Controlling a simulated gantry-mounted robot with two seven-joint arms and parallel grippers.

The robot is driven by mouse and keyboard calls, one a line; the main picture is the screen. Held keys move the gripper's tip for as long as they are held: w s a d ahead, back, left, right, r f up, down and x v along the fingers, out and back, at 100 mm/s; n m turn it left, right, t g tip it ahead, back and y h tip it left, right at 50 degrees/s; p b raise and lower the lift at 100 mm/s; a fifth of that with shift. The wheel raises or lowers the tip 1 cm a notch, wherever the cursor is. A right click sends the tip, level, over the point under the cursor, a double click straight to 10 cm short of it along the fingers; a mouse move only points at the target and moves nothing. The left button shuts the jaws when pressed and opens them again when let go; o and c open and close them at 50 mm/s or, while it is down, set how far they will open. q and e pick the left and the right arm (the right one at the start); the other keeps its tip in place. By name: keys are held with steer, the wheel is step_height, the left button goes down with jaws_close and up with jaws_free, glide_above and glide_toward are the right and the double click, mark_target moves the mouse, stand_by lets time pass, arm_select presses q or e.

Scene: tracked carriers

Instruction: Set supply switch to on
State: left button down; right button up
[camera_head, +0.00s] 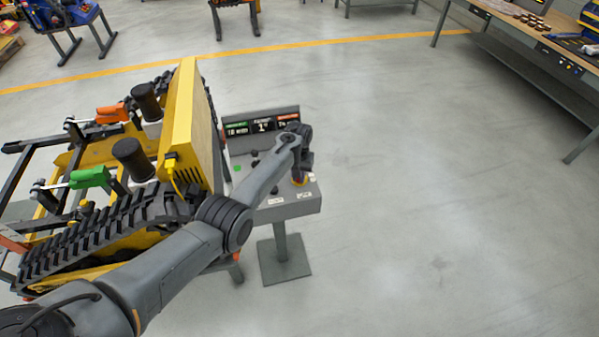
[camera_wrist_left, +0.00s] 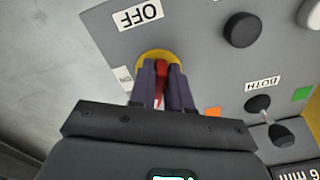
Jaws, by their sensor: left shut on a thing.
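The supply switch shows in the left wrist view as a red handle (camera_wrist_left: 161,76) on a round yellow plate (camera_wrist_left: 155,54). My left gripper (camera_wrist_left: 162,72) is shut on the red handle, one dark finger on each side. An OFF label (camera_wrist_left: 138,14) is beside the plate. A second label (camera_wrist_left: 122,77) is partly hidden, and I cannot read it. In the head view my left gripper (camera_head: 300,175) points down at the right end of the grey control box (camera_head: 305,206), with a bit of yellow plate under it. My right gripper is not in view.
The box has black knobs (camera_wrist_left: 242,29), a toggle by a BOTH label (camera_wrist_left: 262,84) and a display (camera_head: 263,126). It stands on a pedestal (camera_head: 283,258). A yellow tracked carrier (camera_head: 180,120) is close on the left. The floor to the right is clear up to a workbench (camera_head: 530,50).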

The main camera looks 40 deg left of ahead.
arm_select(q)
steer(key=m, duration=0.3)
steer(key=shift+a, duration=0.2)
steer(key=m, duration=0.2)
steer(key=shift+a+m, duration=0.1)
steer(key=shift+m, duration=0.2)
steer(key=m, duration=0.3)
steer(key=shift+a, duration=0.15)
steer(key=shift+a+m+b, duration=0.1)
steer(key=shift+m+b, duration=0.4)
steer(key=shift+m, duration=1.3)
steer(key=c, duration=1.2)
jaws_free()
steer(key=shift+w, duration=0.1)
steer(key=shift+o, duration=0.2)
